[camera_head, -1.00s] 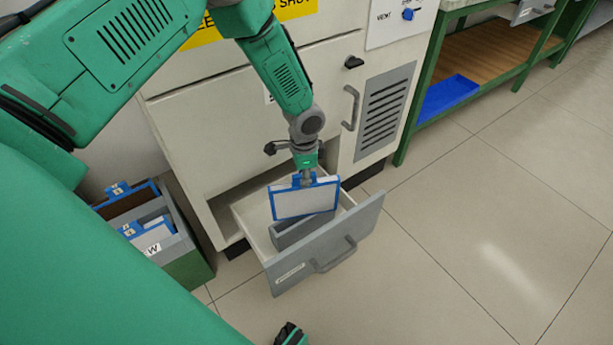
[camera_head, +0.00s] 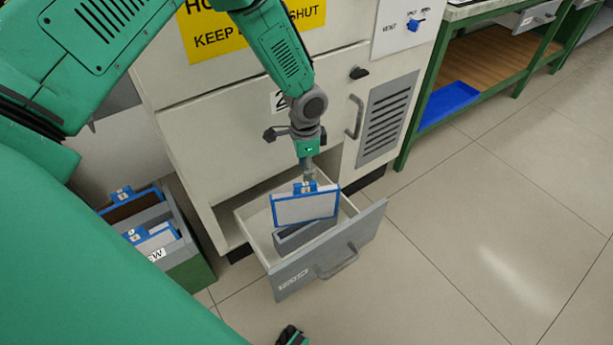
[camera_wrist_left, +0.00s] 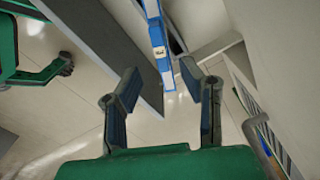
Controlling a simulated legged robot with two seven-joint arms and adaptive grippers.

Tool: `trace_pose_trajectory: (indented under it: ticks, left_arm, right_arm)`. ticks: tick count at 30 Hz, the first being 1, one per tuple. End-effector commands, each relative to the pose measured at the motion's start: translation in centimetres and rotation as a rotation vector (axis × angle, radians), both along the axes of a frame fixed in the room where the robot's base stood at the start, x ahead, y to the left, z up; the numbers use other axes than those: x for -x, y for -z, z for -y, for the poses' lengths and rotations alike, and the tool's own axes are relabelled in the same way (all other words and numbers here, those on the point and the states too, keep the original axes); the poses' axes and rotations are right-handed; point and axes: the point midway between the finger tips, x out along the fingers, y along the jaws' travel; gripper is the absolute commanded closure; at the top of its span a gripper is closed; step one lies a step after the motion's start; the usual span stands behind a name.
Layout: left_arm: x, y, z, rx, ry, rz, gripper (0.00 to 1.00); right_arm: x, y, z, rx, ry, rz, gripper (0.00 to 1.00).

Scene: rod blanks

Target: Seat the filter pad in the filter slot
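The filter pad (camera_head: 305,208), pale with a blue frame and a top tab, stands roughly upright at the grey filter slot (camera_head: 303,236) in the pulled-out drawer. Its lower edge meets the slot's mouth, slightly askew to it; I cannot tell how deep it sits. My left gripper (camera_head: 308,180) is just above the tab. In the left wrist view its fingers (camera_wrist_left: 158,78) are spread, with the pad's blue edge and tab (camera_wrist_left: 157,45) beyond the gap, not clasped. My right gripper (camera_head: 291,335) is a dark tip at the bottom edge; its fingers are unclear.
The drawer front (camera_head: 330,252) with its handle sticks out from the pale cabinet (camera_head: 240,130). A bin (camera_head: 180,245) holding other blue-framed pads stands left of it. A green-framed bench (camera_head: 490,70) with a blue sheet is at the back right. The floor to the right is clear.

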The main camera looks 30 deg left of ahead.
Motion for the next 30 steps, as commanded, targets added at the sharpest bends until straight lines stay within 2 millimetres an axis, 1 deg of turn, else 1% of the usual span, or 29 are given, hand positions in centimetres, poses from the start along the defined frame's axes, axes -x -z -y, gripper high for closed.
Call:
trace_pose_trajectory:
  ticks: [1,3,7,9,13,15,17,19,20,21,23,24,26,27,29,30]
  left_arm:
    - [-0.1,-1.5,0.0,-0.001,0.001,0.002,0.65]
    - [0.0,-2.8,0.1,-0.001,0.002,0.001,0.65]
    - [0.0,-4.5,0.1,-0.003,0.001,0.0,0.65]
    - [0.0,-5.1,0.1,-0.002,0.001,0.001,0.65]
    - [0.1,-5.4,0.0,0.0,0.001,-0.001,0.65]
    - [0.2,-5.4,0.1,0.001,0.0,-0.002,0.65]
    - [0.8,-4.8,0.5,0.01,-0.007,-0.008,0.65]
    - [2.7,-3.4,1.7,0.041,-0.034,-0.02,0.65]
    - [4.0,-2.5,2.5,0.059,-0.057,-0.029,0.65]
    - [6.1,-1.1,3.7,0.086,-0.096,-0.04,0.65]
    - [10.0,0.9,5.3,0.125,-0.176,-0.057,0.65]
    - [12.8,2.0,6.2,0.143,-0.242,-0.066,0.65]
    - [16.8,3.3,6.9,0.153,-0.348,-0.069,0.65]
    - [19.3,3.8,6.9,0.148,-0.417,-0.067,0.65]
    - [22.7,4.2,6.6,0.129,-0.51,-0.055,0.65]
    - [24.5,4.2,6.1,0.111,-0.565,-0.04,0.65]
  right_arm:
    - [0.0,-0.6,0.0,0.0,0.0,0.0,0.6]
    - [0.0,-1.0,0.0,0.0,0.0,0.0,0.6]
    - [0.0,-1.5,0.0,0.0,0.0,0.0,0.6]
    - [0.0,-1.6,0.0,0.0,0.0,0.0,0.6]
    - [0.0,-1.7,0.0,0.0,0.0,0.0,0.6]
    - [0.0,-1.6,0.0,0.0,0.0,0.0,0.6]
    - [0.0,-1.6,0.0,0.0,0.0,0.0,0.6]
    - [0.0,-1.6,0.0,0.0,0.0,0.0,0.6]
    - [0.0,-1.6,0.0,0.0,0.0,0.0,0.6]
    - [0.0,-1.6,0.0,0.0,0.0,0.0,0.6]
    - [0.0,-1.6,0.0,0.0,0.0,0.0,0.6]
    - [0.0,-1.6,0.0,0.0,0.0,0.0,0.6]
    - [0.0,-1.6,0.0,0.0,0.0,0.0,0.6]
    - [0.0,-1.6,0.0,0.0,0.0,0.0,0.6]
    - [0.0,-1.6,0.0,0.0,0.0,0.0,0.6]
    - [0.0,-1.6,0.0,0.0,0.0,0.0,0.6]
